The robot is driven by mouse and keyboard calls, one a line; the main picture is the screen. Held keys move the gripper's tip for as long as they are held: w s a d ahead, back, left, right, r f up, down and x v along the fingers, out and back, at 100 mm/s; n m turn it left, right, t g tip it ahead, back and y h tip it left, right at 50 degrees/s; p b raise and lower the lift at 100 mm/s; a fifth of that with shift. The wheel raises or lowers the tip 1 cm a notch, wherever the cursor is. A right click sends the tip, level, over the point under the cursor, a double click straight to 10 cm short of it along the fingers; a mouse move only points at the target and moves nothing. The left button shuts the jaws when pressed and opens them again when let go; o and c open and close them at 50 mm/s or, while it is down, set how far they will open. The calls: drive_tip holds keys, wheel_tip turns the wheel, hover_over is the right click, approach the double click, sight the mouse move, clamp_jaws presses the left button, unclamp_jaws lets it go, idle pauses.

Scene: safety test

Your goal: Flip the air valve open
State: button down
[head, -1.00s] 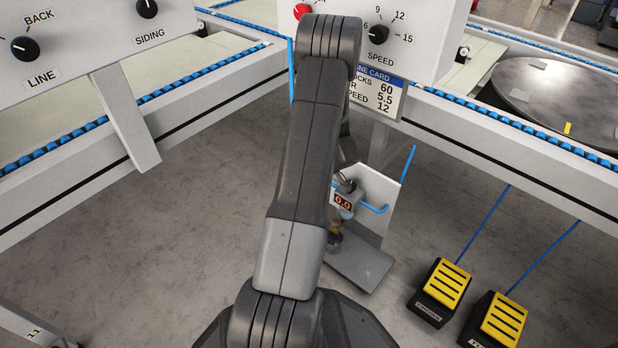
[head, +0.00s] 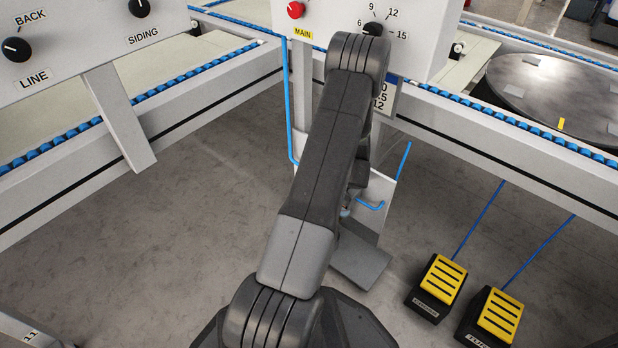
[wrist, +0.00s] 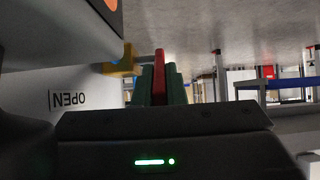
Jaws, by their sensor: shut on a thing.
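In the wrist view my gripper (wrist: 160,88) has dark green fingers shut on a red lever (wrist: 159,68), which shows between them. A yellow brass fitting (wrist: 123,64) is just left of the lever. An upside-down OPEN label (wrist: 68,99) is on the pale panel at left. Part of an orange display shows at the top left. In the head view my arm hides my gripper, the lever and most of the air unit; its white back plate (head: 384,188) and blue hose (head: 371,205) show to the right of my arm.
Two yellow foot pedals (head: 443,281) (head: 500,314) stand on the floor at right. A control box with a red MAIN button (head: 295,10) is above, beside my arm. Conveyor rails (head: 530,160) run along both sides. The grey floor at left (head: 190,240) is clear.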

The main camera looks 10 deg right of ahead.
drive_tip(key=c, duration=1.5)
unclamp_jaws()
drive_tip(key=shift+s+d, duration=0.1)
drive_tip(key=p+v, duration=0.3)
drive_tip(key=v, duration=1)
drive_tip(key=shift+s+d+r+p, duration=0.15)
drive_tip(key=shift+s+r+p, duration=0.1)
drive_tip(key=shift+p, duration=0.1)
